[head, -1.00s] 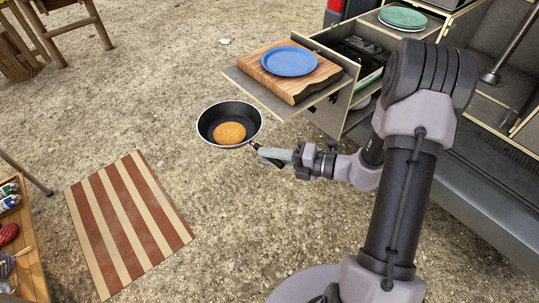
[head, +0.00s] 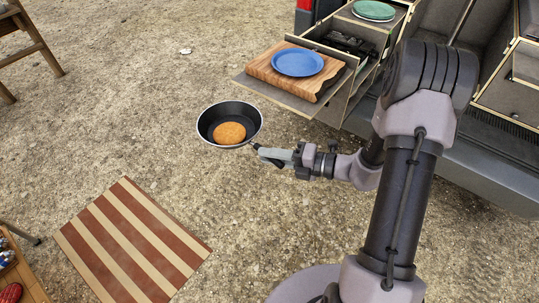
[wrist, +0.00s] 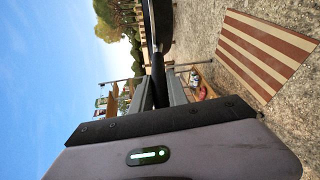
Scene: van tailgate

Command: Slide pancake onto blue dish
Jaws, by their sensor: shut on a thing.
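The pancake (head: 229,132) lies flat in the dark frying pan (head: 208,120), towards the pan's near side. My gripper (head: 264,152) is shut on the pan's handle and holds the pan level in the air. The blue dish (head: 298,62) is empty and rests on a wooden board (head: 263,72) on the pull-out shelf, up and to the right of the pan. In the wrist view my gripper (wrist: 160,88) grips the dark handle, and only part of the pan (wrist: 158,20) shows at the top. The pancake is not visible there.
The shelf (head: 290,98) juts out from the van's drawer unit. A green plate (head: 374,11) sits farther back. A striped mat (head: 132,243) lies on the gravel at lower left, beside a low wooden table (head: 24,277). Open gravel lies around the pan.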

